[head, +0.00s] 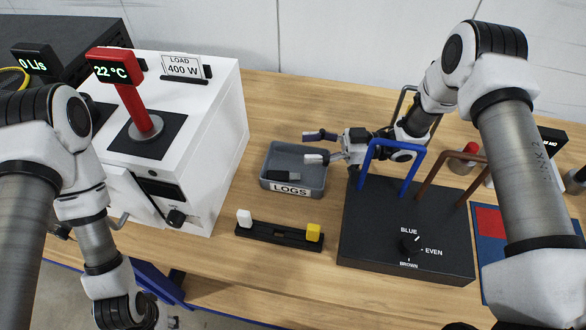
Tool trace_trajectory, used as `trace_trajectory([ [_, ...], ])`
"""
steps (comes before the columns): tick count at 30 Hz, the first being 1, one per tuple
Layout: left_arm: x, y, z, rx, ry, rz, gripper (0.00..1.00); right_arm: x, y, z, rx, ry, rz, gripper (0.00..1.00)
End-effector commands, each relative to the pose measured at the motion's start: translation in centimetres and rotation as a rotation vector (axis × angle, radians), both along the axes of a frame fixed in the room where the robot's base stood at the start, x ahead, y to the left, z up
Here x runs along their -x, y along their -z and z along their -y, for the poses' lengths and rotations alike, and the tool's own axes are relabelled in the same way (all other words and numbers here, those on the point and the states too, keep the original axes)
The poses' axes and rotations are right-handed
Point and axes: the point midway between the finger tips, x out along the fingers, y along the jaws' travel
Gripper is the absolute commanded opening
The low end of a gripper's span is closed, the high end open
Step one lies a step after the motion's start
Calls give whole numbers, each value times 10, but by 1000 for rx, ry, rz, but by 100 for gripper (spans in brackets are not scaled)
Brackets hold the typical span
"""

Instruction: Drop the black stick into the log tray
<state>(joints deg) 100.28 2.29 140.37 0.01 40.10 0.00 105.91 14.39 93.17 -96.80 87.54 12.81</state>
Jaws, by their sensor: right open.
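The log tray (322,178) is a grey open bin labelled LOGS, standing on the wooden table in the middle of the head view. The black stick (284,174) is a small dark piece lying inside the tray, near its front left. My right gripper (314,147) reaches in from the right over the tray's right side. Its two fingers are spread, with nothing between them, and it is apart from the stick.
A white machine (205,110) with a red 22 °C display (115,72) stands left of the tray. A black strip (280,236) with white and yellow blocks lies in front. A black box (400,235) with blue (392,147) and brown handles stands right. Bare table lies behind the tray.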

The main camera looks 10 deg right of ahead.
Motion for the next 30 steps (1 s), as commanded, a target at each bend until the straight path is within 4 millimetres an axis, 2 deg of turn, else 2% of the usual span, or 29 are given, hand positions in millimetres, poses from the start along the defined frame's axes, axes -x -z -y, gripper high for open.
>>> trace_trajectory([
  [6,0,0,0,0,0,0,40,6,0,58,-1,6,2,56],
  [9,0,0,0,0,0,0,40,9,0,78,-1,5,3,56],
  [12,0,0,0,0,0,0,40,11,0,91,0,3,0,56],
  [30,0,0,0,0,0,0,40,9,-1,94,3,10,-9,56],
])
